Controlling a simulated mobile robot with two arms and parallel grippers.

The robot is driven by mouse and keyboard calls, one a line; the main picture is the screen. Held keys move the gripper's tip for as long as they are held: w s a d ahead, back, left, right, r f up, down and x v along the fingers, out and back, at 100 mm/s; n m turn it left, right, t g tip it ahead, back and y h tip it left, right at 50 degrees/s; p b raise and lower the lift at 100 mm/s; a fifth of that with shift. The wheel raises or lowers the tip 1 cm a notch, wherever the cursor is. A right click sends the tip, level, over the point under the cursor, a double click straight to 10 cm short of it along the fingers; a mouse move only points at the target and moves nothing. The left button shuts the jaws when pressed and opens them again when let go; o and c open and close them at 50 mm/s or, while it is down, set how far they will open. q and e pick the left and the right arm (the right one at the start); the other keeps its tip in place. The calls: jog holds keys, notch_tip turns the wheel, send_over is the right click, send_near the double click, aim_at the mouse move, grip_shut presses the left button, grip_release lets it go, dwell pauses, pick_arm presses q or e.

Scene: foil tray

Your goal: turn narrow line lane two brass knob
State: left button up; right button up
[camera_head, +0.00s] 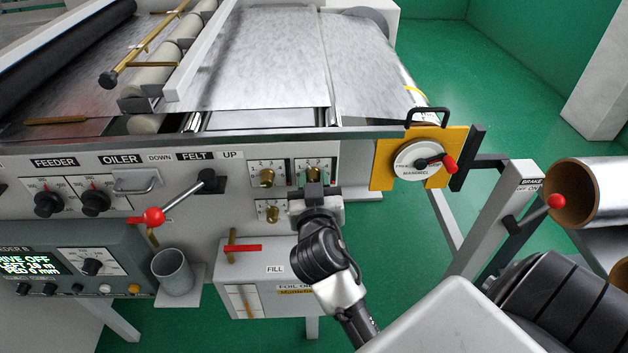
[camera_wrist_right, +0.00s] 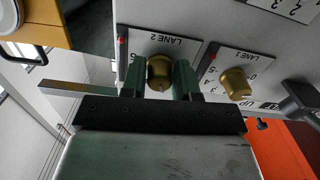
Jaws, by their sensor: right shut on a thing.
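The lane two brass knob (camera_head: 313,174) sits on a small white dial plate at the right of the upper row on the machine's front panel. In the right wrist view, this knob (camera_wrist_right: 160,70) is on the plate marked LANE 2, seen upside down. My right gripper (camera_head: 313,190) is shut on it, with one dark green finger on each side. A second brass knob (camera_head: 267,177) is to the left, and it also shows in the wrist view (camera_wrist_right: 236,84), clear of the fingers. A third brass knob (camera_head: 272,213) is lower down. My left gripper is not in view.
A yellow plate with a round dial and red-tipped crank (camera_head: 418,160) is to the right. A red-ball lever (camera_head: 154,216) sticks out at the left. A box marked FILL (camera_head: 275,268) is below. A BRAKE lever with a red ball (camera_head: 556,202) stands further right.

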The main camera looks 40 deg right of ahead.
jog(key=n+p, duration=0.1)
jog(key=n, duration=0.3)
jog(key=shift+r+p, duration=0.2)
jog(key=shift+p, duration=0.1)
jog(key=n+p, duration=0.1)
jog(key=n, duration=0.2)
jog(key=shift+n+p, duration=0.3)
jog(key=shift+n, duration=0.1)
jog(key=n+p, duration=0.1)
jog(key=n, duration=0.2)
jog(key=shift+n, duration=0.3)
jog(key=shift+n+p, duration=0.95)
jog(key=shift+n, duration=0.75)
jog(key=o, duration=0.9)
jog(key=shift+f, duration=0.1)
